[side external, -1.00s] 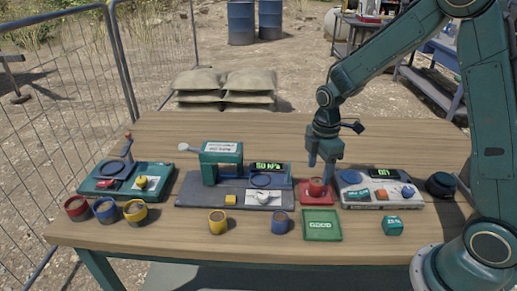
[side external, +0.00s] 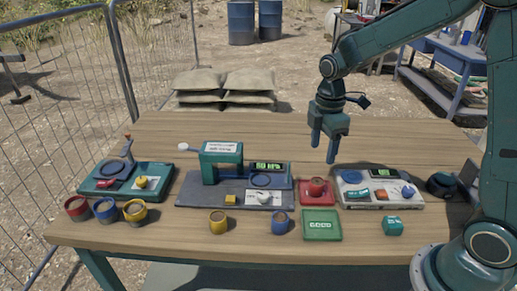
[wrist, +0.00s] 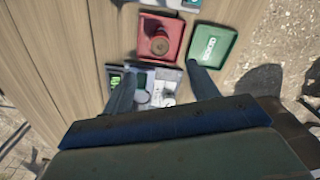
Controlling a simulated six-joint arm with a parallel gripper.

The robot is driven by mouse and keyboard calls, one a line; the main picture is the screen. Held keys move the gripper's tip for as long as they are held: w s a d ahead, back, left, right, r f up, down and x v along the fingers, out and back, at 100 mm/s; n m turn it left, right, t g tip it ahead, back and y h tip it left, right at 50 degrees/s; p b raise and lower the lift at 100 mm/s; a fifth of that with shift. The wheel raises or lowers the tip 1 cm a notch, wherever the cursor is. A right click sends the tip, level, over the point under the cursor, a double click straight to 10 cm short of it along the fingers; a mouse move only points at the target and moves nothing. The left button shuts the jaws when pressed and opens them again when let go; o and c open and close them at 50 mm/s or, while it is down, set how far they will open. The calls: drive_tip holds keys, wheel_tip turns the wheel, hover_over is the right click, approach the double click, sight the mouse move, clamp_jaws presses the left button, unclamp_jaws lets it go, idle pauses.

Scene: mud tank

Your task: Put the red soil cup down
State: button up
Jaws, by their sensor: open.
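The red soil cup (side external: 317,187) stands upright on the red tray (side external: 318,200), just right of the grey press station. It also shows in the wrist view (wrist: 160,44), brown soil at its top, on the red tray (wrist: 171,24). My gripper (side external: 330,154) is open and empty, above and slightly behind the cup, clear of it. In the wrist view its two fingers (wrist: 162,84) are spread apart, with the cup beyond them.
A green tray marked GOOD (side external: 322,237) lies in front of the red tray. A scale unit (side external: 378,188) stands to the right, a press station (side external: 235,190) to the left. Red (side external: 77,208), blue (side external: 106,210) and yellow cups (side external: 136,211) stand far left. The table's back is clear.

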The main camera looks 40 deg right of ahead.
drive_tip(key=s+a+r+m+t, duration=0.2)
drive_tip(key=s+r+m, duration=0.4)
drive_tip(key=s, duration=0.4)
drive_tip(key=s+a+r+m+t, duration=0.2)
drive_tip(key=s+r+m, duration=0.4)
drive_tip(key=s, duration=0.4)
drive_tip(key=shift+s+a+r+m+t, duration=0.2)
drive_tip(key=shift+r+m+t, duration=0.1)
drive_tip(key=shift+m+t, duration=0.5)
drive_tip(key=shift+w, duration=0.1)
idle(0.3)
